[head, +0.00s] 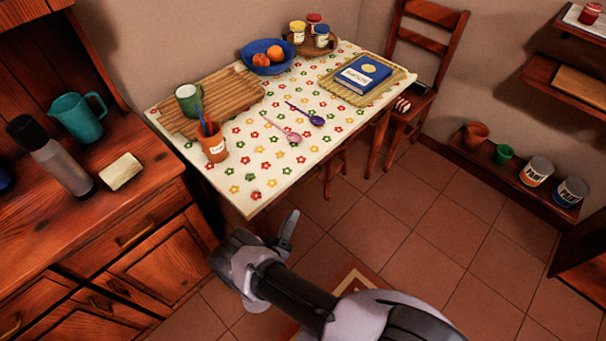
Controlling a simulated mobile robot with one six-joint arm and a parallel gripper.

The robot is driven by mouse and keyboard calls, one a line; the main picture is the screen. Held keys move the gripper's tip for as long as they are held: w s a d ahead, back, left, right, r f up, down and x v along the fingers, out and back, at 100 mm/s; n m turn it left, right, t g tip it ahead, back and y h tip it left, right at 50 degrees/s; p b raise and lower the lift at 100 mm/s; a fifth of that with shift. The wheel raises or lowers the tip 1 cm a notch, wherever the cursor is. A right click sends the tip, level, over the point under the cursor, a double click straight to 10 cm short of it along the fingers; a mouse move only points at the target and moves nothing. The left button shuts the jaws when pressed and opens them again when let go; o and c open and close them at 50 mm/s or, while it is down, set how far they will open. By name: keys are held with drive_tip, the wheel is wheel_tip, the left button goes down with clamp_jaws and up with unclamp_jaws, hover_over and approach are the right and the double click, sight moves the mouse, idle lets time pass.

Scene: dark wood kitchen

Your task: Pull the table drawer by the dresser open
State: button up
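The table (250,190) has a flower-patterned cloth and stands against the wall, with its near left side close to the dresser (110,215). I cannot make out the table drawer or its handle; the tabletop and cloth edge hide the table's side by the dresser. My gripper (286,232) is in front of the table's near corner, above the tiled floor. One dark finger shows pointing up; the other is not clear, so I cannot tell its opening. Nothing is visibly held.
The dresser carries a teal pitcher (79,117), a grey bottle (52,158) and a cream block (121,171). A terracotta cup (213,147) stands near the table's left edge. A chair (428,45) stands at the back. The floor (440,235) on the right is mostly clear.

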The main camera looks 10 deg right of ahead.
sight(311, 178)
drive_tip(key=b+x, duration=0.3)
drive_tip(key=x, duration=1)
drive_tip(key=shift+w+d+f+b, duration=0.1)
drive_tip(key=shift+d+b, duration=0.25)
drive_tip(key=shift+w+d+r, duration=0.25)
drive_tip(key=shift+w, duration=0.3)
clamp_jaws()
